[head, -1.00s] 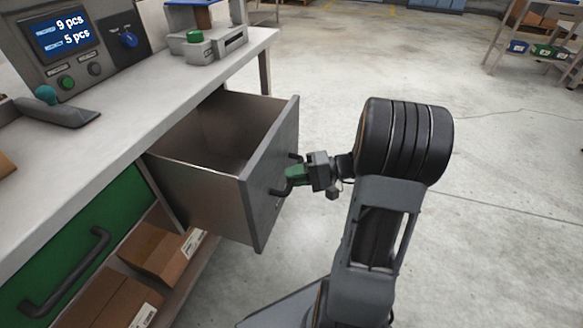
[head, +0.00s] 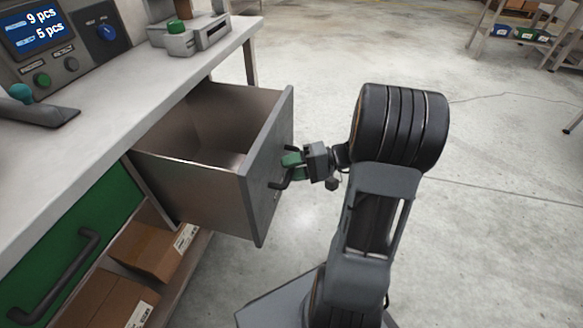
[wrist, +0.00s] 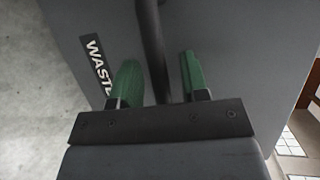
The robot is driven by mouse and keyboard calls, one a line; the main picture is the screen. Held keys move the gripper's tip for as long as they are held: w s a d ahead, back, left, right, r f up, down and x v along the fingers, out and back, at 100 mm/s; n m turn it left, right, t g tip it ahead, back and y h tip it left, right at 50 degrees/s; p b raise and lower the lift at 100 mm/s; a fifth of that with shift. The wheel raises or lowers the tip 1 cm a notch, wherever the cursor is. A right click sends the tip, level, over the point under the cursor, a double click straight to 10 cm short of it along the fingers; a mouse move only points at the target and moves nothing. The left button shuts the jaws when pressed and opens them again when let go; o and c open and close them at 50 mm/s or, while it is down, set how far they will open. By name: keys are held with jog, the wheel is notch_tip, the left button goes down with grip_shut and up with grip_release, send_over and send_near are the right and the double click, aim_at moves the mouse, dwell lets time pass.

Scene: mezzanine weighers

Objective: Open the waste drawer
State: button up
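The waste drawer (head: 190,192) is pulled far out of the bench, with its empty-looking inside showing. Its grey front (head: 258,205) faces right and carries a dark bar handle (head: 279,184). In the wrist view, part of a "WASTE" label (wrist: 97,66) shows on the front. My gripper (head: 292,165) is at the handle. In the wrist view, its green fingers (wrist: 160,80) stand apart on either side of the handle bar (wrist: 151,45), with a gap to each. The gripper is open around the bar, not clamped on it.
The bench (head: 110,115) bears a console (head: 55,45) and a small device with a green knob (head: 178,35). A green drawer (head: 75,235) is shut at lower left, beside cardboard boxes (head: 150,250) on a low shelf.

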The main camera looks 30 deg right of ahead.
jog(key=p+v, duration=0.3)
jog(key=v, duration=1.1)
jog(key=shift+a, duration=0.1)
jog(key=s+a+r+n+h+p, duration=0.1)
jog(key=a+r+h+p, duration=0.4)
jog(key=r+p, duration=0.5)
jog(key=s+a+r+n+g+h+p, duration=0.1)
jog(key=a+r+n+h+p, duration=0.1)
jog(key=a+r+h+p, duration=0.3)
jog(key=s+a+r+n+h+p, duration=0.1)
jog(key=a+r+n+h+p, duration=0.1)
jog(key=a+r+h+p, duration=0.3)
jog(key=a+r+p, duration=0.2)
jog(key=r+p, duration=0.3)
jog(key=r, duration=0.1)
jog(key=a+r+p, duration=0.2)
jog(key=r+p, duration=0.3)
jog(key=r, duration=0.2)
jog(key=shift+s+a+g, duration=0.15)
jog(key=shift+a+g, duration=0.15)
jog(key=shift+g, duration=0.1)
jog(key=shift+r, duration=0.1)
